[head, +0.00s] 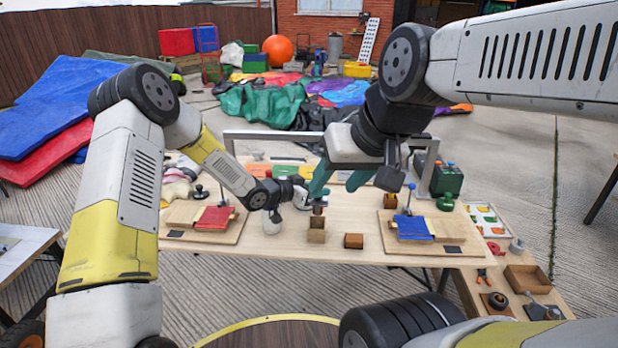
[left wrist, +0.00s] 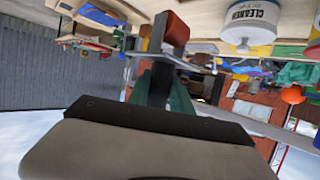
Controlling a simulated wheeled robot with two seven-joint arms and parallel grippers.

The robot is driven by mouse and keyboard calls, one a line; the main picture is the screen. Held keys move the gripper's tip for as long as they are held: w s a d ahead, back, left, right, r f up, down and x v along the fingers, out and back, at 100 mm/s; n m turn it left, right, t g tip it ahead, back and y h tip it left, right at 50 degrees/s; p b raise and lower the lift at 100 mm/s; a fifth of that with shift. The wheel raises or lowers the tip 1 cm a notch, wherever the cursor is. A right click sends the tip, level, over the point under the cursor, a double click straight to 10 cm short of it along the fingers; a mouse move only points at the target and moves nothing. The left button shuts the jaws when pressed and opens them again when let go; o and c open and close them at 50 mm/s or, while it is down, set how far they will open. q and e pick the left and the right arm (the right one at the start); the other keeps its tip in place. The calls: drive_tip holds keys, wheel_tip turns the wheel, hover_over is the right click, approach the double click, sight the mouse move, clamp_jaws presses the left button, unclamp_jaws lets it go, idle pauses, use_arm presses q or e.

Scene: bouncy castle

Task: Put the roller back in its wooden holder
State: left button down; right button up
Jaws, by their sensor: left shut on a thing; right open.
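My left gripper (head: 308,200) is shut on the roller (head: 318,209), whose dark reddish-brown end shows just above a small wooden box. In the left wrist view the roller (left wrist: 176,29) sticks out beyond the green fingers. The wooden box (head: 317,236), open at the top, looks like the holder and stands on the table directly below. I cannot tell whether the roller touches its rim. My right gripper (head: 338,186) is open, with teal fingers, above the table close beside the left gripper. It hides part of the area behind.
A brown wooden block (head: 354,241) sits right of the box. A grey frame (head: 262,135) spans behind.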

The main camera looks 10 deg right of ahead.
sight(317, 213)
use_arm(q)
wheel_tip(317, 213, down, 2)
drive_tip(key=shift+f, duration=0.1)
drive_tip(key=shift+a+f, duration=0.1)
drive_tip(key=shift+f, duration=0.25)
idle(0.4)
drive_tip(key=shift+f, duration=0.15)
idle(0.4)
drive_tip(key=shift+f, duration=1)
drive_tip(key=shift+f, duration=0.35)
drive_tip(key=shift+f, duration=0.9)
drive_tip(key=shift+f, duration=0.2)
drive_tip(key=shift+f, duration=0.6)
